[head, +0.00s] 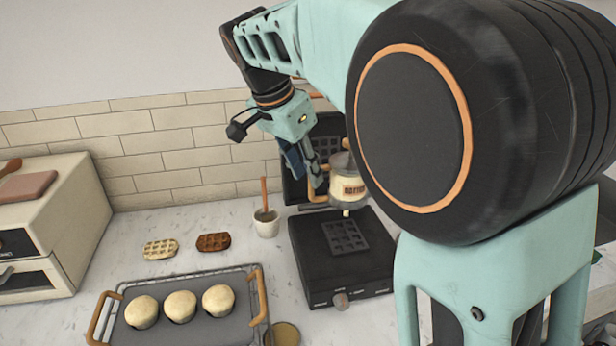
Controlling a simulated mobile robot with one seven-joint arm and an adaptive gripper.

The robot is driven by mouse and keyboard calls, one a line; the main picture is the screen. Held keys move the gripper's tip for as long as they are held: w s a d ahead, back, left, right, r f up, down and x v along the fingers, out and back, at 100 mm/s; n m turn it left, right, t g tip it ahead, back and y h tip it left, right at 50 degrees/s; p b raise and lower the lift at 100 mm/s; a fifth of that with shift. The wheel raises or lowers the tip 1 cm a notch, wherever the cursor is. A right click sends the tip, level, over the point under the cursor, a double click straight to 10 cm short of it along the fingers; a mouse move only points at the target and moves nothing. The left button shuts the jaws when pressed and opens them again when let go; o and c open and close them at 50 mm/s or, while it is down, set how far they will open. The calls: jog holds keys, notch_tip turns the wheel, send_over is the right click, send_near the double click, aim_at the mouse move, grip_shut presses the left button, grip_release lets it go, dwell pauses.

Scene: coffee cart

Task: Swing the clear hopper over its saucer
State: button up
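The clear hopper (347,188), with a lettered label and a pale nozzle underneath, hangs over the front part of the open black waffle iron (330,272). Its orange handle (322,190) is on its left side. My gripper (312,178) points down at that handle, its fingers at or touching it. The fingers are small and overlap the dark lid behind, so I cannot tell whether they are closed on the handle. A round tan dish (284,335), likely the saucer, is at the bottom edge, partly cut off, right of the tray. My arm hides the area right of the hopper.
A wire-rimmed tray (190,329) with orange handles holds three round pale buns at the front. A light waffle (160,249) and a brown waffle (213,241) lie behind it. A white cup (266,225) with a stick stands left of the iron. A cream cabinet (65,215) is at left.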

aim_at(311, 195)
jog(key=x, duration=0.5)
grip_shut()
dwell(0.3)
